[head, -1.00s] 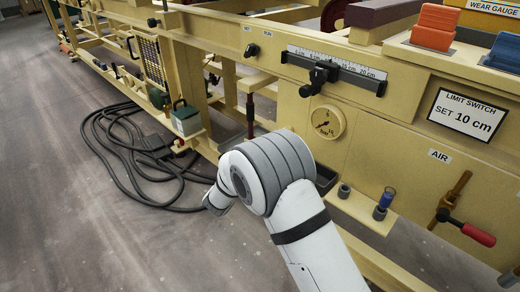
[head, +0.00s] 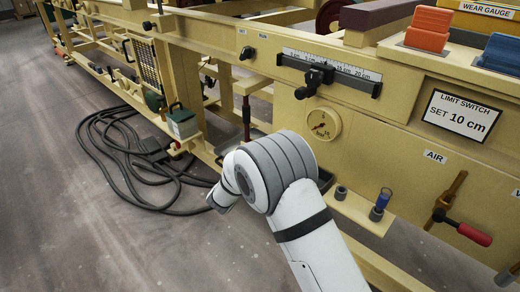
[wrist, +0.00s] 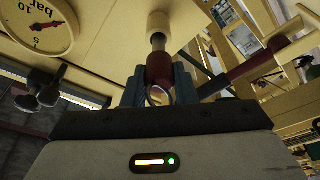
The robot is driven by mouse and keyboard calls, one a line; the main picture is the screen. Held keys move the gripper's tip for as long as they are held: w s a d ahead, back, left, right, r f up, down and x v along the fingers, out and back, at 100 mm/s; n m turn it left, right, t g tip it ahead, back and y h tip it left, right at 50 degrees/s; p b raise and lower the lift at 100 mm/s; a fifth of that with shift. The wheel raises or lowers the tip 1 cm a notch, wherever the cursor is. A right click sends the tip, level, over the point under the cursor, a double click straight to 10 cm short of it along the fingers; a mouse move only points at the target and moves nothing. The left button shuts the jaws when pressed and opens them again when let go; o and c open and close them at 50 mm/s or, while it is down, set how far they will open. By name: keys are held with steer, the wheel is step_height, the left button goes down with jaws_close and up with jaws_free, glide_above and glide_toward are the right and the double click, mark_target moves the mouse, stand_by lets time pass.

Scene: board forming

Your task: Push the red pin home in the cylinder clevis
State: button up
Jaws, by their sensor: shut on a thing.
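In the wrist view the red pin (wrist: 159,68) stands between the two grey-blue fingers of my gripper (wrist: 158,84), which is shut on it. A ring hangs at the pin's near end. The pin's grey shank (wrist: 158,41) points away from my gripper, to a cream round part (wrist: 158,20) that looks like the clevis. I cannot tell how deep the shank sits in it. In the head view my own arm hides my gripper, the pin and the clevis.
A red rod (wrist: 255,62) runs close by on the right. A pressure gauge (wrist: 38,25) and dark knobs (wrist: 40,86) are on the left. In the head view, coiled black cable (head: 120,150) lies on the floor, and a small shelf (head: 352,208) holds cups beside my arm.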

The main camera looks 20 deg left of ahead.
steer(key=shift+w+d, duration=0.3)
steer(key=shift+w, duration=0.5)
steer(key=shift+w+d, duration=0.25)
steer(key=shift+w, duration=0.5)
steer(key=o, duration=1.1)
steer(key=shift+s, duration=0.1)
steer(key=p+v, duration=0.2)
steer(key=v, duration=0.5)
steer(key=shift+s, duration=0.3)
